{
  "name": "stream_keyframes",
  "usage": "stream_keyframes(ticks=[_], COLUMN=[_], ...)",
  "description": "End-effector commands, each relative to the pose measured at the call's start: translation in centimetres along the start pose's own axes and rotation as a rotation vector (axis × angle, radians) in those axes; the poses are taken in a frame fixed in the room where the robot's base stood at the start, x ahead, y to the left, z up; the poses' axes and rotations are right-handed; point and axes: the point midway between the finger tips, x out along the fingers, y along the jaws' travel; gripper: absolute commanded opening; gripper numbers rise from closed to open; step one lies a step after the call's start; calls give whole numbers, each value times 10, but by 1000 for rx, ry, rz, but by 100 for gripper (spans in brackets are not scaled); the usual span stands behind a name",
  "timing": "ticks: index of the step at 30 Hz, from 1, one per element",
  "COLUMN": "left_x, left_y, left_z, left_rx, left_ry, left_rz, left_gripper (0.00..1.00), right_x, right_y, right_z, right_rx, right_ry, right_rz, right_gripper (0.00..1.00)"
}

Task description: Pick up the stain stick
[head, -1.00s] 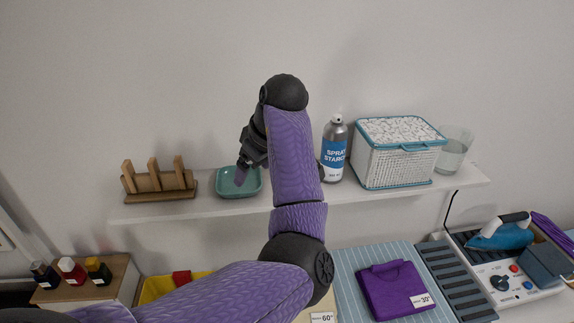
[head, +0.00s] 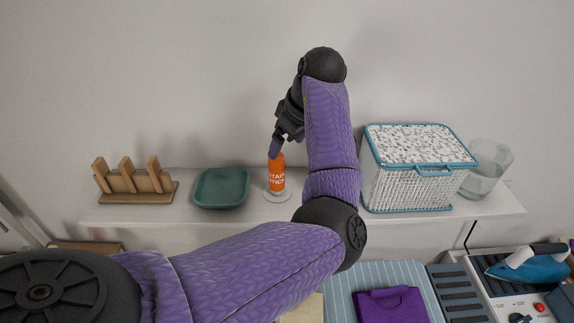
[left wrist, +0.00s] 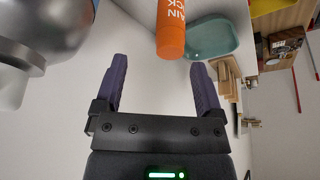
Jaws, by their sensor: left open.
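The stain stick (head: 276,175) is an orange tube with white lettering, standing upright on a small pale round base on the white shelf. It also shows in the left wrist view (left wrist: 171,30), at the top, ahead of the fingers and between their lines. My left gripper (head: 277,148) is just above the stick in the head view and overlaps its top edge. In the left wrist view its two purple fingers (left wrist: 159,85) are apart with nothing between them. I cannot tell whether a finger touches the stick. My right gripper is not in view.
A teal dish (head: 221,188) and a wooden rack (head: 135,182) stand left of the stick. A wicker basket (head: 415,175) and a clear glass (head: 485,170) stand to the right. A large metallic can (left wrist: 45,30) is close on the left in the wrist view.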

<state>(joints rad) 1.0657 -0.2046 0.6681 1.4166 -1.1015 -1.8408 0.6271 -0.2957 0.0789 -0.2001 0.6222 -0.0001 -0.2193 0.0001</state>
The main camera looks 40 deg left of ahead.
Motion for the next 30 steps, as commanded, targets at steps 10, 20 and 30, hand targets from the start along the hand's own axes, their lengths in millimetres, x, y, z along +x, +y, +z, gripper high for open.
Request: stream_keyframes(ticks=[10, 20, 30], left_x=[60, 70, 70], left_y=[-5, -5, -4], left_z=[4, 4, 4], left_rx=[0, -2, -1], left_ry=[-1, 0, 0], left_rz=[-2, 1, 1], left_gripper=[88, 80, 8], right_x=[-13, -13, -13], right_y=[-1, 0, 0], right_z=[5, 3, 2], right_rx=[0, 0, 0], right_ry=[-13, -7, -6], right_rz=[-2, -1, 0], right_gripper=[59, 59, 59])
